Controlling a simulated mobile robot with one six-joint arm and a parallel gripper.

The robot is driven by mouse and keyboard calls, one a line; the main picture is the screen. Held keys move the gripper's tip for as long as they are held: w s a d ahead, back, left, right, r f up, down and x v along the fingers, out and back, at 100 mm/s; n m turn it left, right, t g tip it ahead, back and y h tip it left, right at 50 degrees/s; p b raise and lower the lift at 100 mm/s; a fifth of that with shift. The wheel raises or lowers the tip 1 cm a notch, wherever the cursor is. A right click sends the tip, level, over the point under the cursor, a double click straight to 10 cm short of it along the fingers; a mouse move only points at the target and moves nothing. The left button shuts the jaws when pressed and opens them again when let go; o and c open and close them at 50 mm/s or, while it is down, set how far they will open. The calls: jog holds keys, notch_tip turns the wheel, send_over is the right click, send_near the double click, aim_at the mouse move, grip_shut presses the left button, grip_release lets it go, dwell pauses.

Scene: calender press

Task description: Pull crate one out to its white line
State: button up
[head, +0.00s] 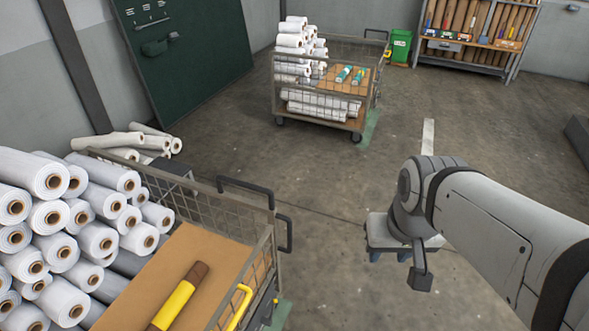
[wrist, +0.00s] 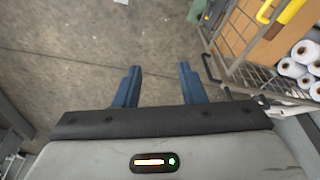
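No crate in view carries a label I can read, so I cannot tell which is crate one. A wire-mesh cart (head: 262,262) holding white rolls stands at the lower left of the head view; its mesh side (wrist: 240,38) shows at the right of the wrist view. A second mesh cart (head: 322,52) stands farther back. A white line (head: 428,136) lies on the floor beyond my arm. My gripper (head: 389,256) points down over bare floor, right of the near cart. In the wrist view its two blue fingers (wrist: 160,70) are apart with nothing between them.
The near cart has grey handles (head: 246,191) and a yellow handle (head: 239,306). A yellow and brown roll (head: 178,298) lies on its board. Loose rolls (head: 133,145) lie behind it. A green bin (head: 399,46) and shelf (head: 475,34) stand at the back. The middle floor is clear.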

jog(key=w+a+f+m+g+y+b, duration=0.35)
jog(key=w+a+f+b, duration=0.25)
jog(key=f, duration=0.2)
jog(key=m+y+b, duration=1.1)
send_near(291, 234)
jog(key=s+a+r, duration=0.4)
jog(key=s+r, duration=0.4)
jog(key=s, duration=0.1)
jog(key=w+d+f+m+t+y+b, duration=0.1)
jog(key=w+f+m+t+y+b, duration=0.3)
jog(key=w+f, duration=0.55)
jog(key=shift+m+h, duration=0.35)
jog(key=shift+m, duration=0.3)
jog(key=a, duration=0.2)
jog(key=a+f+b, duration=0.1)
jog(key=a, duration=0.4)
jog(key=shift+s+f, duration=0.25)
jog(key=shift+s, duration=0.1)
jog(key=shift+c, duration=0.4)
jog(key=shift+s+a+f+g, duration=0.1)
jog(key=shift+g, duration=0.15)
grip_shut()
